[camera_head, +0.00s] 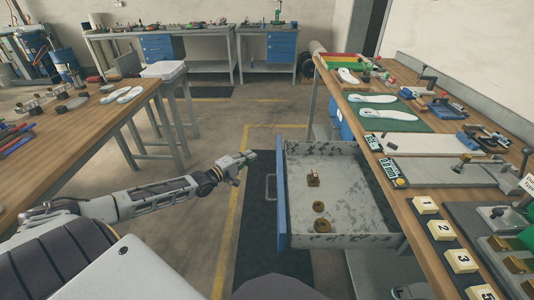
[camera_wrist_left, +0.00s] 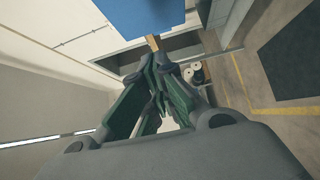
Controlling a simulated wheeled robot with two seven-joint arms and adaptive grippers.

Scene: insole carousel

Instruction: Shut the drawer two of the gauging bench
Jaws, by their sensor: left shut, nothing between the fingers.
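The drawer (camera_head: 350,165) stands pulled out to the left from under the bench (camera_head: 405,190) on the right. Its blue front (camera_head: 282,200) faces left and carries a grey handle (camera_head: 270,188). I see no number on the drawer. A few small brass-coloured parts (camera_head: 319,207) lie inside it. My left gripper (camera_head: 251,156) is shut and empty, just left of the far end of the blue front; I cannot tell whether it touches. In the left wrist view, its shut fingers (camera_wrist_left: 156,62) point toward a blue panel (camera_wrist_left: 150,16). My right gripper is not in view.
Insoles (camera_head: 378,98), gauges and numbered yellow blocks (camera_head: 424,205) crowd the bench top. A wooden table (camera_head: 85,115) stands on the left. A dark mat (camera_head: 258,215) lies on the floor below the drawer. The floor between table and drawer is open.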

